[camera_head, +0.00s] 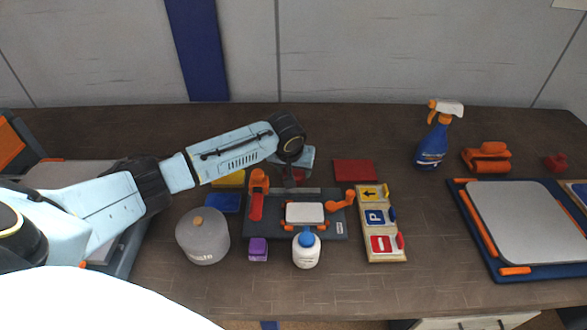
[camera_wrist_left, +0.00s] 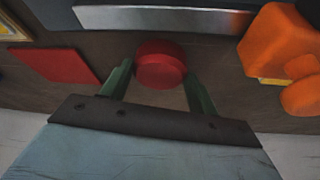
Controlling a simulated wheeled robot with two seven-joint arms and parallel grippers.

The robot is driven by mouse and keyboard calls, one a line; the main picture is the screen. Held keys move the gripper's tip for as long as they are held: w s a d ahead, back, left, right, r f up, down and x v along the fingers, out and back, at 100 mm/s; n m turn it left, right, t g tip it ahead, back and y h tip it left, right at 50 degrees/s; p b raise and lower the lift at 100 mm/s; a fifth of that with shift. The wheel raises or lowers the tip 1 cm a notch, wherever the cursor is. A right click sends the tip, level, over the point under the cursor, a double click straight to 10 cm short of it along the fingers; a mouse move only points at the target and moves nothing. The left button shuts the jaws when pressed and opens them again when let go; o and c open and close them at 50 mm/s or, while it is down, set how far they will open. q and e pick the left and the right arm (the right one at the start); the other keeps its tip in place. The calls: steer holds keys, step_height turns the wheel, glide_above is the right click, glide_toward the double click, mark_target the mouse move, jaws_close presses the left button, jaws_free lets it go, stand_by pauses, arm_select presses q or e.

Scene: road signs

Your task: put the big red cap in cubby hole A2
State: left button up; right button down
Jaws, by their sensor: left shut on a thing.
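The red cap (camera_wrist_left: 160,62) is round and sits between the two green fingers of my left gripper (camera_wrist_left: 159,72) in the left wrist view. The gripper is shut on it. In the head view my left gripper (camera_head: 297,168) is over the table behind the dark grey board, and only a sliver of the red cap (camera_head: 298,176) shows beneath it. Whether the cap still touches the table is hard to tell. I see no cubby hole marked A2. My right gripper is not in view.
A red square (camera_head: 355,170) lies right of the gripper. A sign holder (camera_head: 368,253), white bottle (camera_head: 306,252), grey pot (camera_head: 202,238) and spray bottle (camera_head: 432,146) stand around. The back right table is partly clear.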

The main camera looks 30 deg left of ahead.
arm_select(q)
steer(key=o, duration=0.9)
steer(key=shift+f, duration=0.1)
steer(key=shift+o, duration=0.2)
